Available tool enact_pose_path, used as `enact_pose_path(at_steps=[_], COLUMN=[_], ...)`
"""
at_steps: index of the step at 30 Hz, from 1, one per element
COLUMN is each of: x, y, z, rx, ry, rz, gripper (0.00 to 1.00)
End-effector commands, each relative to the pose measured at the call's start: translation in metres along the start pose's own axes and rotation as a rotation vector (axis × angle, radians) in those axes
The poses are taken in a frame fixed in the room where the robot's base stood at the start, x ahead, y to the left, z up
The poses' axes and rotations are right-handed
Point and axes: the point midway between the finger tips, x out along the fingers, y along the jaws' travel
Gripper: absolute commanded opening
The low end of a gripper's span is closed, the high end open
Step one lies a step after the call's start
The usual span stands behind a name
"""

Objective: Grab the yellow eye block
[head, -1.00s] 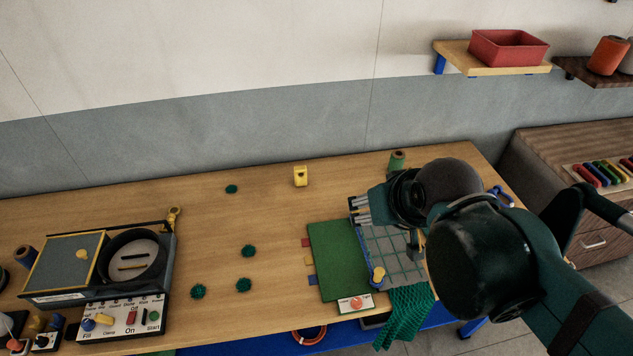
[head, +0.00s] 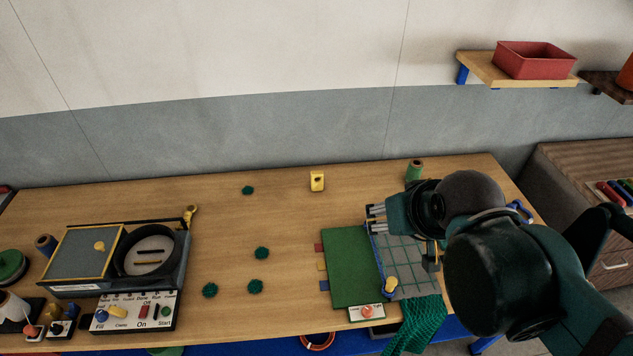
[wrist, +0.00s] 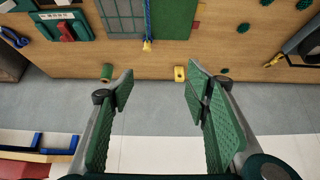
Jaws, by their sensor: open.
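The yellow eye block (head: 317,181) is a small upright block with a dark hole, standing alone toward the back of the wooden table. It also shows in the wrist view (wrist: 180,74), just beyond and between my fingertips, near the right finger. My gripper (wrist: 157,82) is open and empty, its two green ridged finger pads wide apart. In the head view my gripper (head: 374,219) is over the gridded board, right of and in front of the block. It does not touch the block.
A green spool (head: 414,170) stands right of the block at the back. The green mat (head: 347,262) and gridded board (head: 408,262) lie in front. Several dark green tufts (head: 262,253) lie to the left. A machine with a round pot (head: 150,252) stands at the left.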

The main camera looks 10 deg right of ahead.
Motion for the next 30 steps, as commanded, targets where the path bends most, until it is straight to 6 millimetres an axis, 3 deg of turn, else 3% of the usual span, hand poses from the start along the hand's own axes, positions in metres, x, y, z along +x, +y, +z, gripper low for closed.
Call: enact_pose_path(at_steps=[14,30], x=[0.012,0.086], y=[0.000,0.001], z=[-0.009,-0.065], rx=[-0.088,-0.665], ry=[0.015,0.091], rz=[0.008,0.089], gripper=[0.48,0.48])
